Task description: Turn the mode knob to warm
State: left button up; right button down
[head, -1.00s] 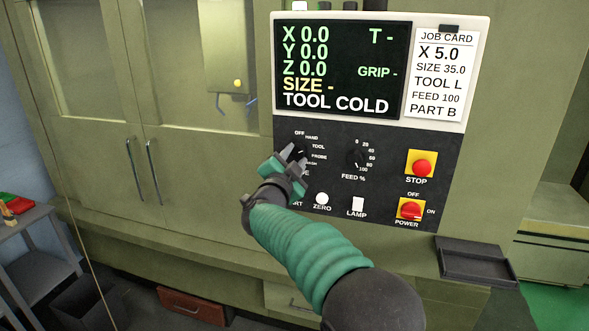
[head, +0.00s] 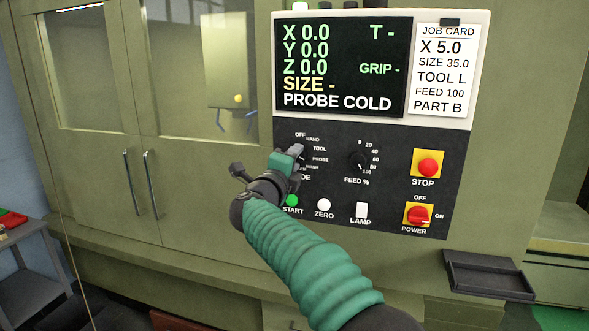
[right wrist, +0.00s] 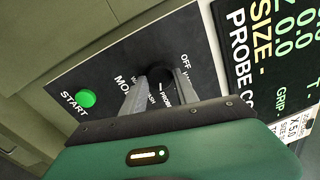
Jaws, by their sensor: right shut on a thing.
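The mode knob (right wrist: 160,75) is a black dial on the dark control panel, with labels OFF, HAND, TOOL, PROBE and more around it. My right gripper (right wrist: 160,88) is shut on the knob, one grey finger on each side. In the head view the right gripper (head: 297,160) covers most of the knob and some lower labels. The right wrist view shows the PROBE label between the fingers. The screen (head: 342,65) reads PROBE COLD on its bottom line. My left gripper is not in view.
The feed dial (head: 358,160) is right of the mode knob. Below are the green START button (head: 292,201), ZERO button (head: 324,205) and LAMP switch (head: 361,210). The red STOP button (head: 429,167) and red POWER switch (head: 418,215) are further right. A job card (head: 444,68) hangs beside the screen.

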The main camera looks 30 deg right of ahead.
jog(key=shift+r+m+g+b, duration=0.2)
jog(key=shift+m+b, duration=1.45)
jog(key=shift+m, duration=1.75)
jog(key=shift+r+m+g+b, duration=0.1)
jog(key=shift+m+g+b, duration=0.2)
jog(key=shift+m+b, duration=2.25)
jog(key=shift+m+p, duration=0.9)
jog(key=shift+m, duration=0.15)
jog(key=c, duration=1.4)
grip_release()
jog(key=o, duration=0.5)
jog(key=shift+w+f, duration=0.15)
jog(key=shift+w, duration=0.1)
jog(key=shift+c, duration=0.2)
jog(key=shift+d, duration=0.1)
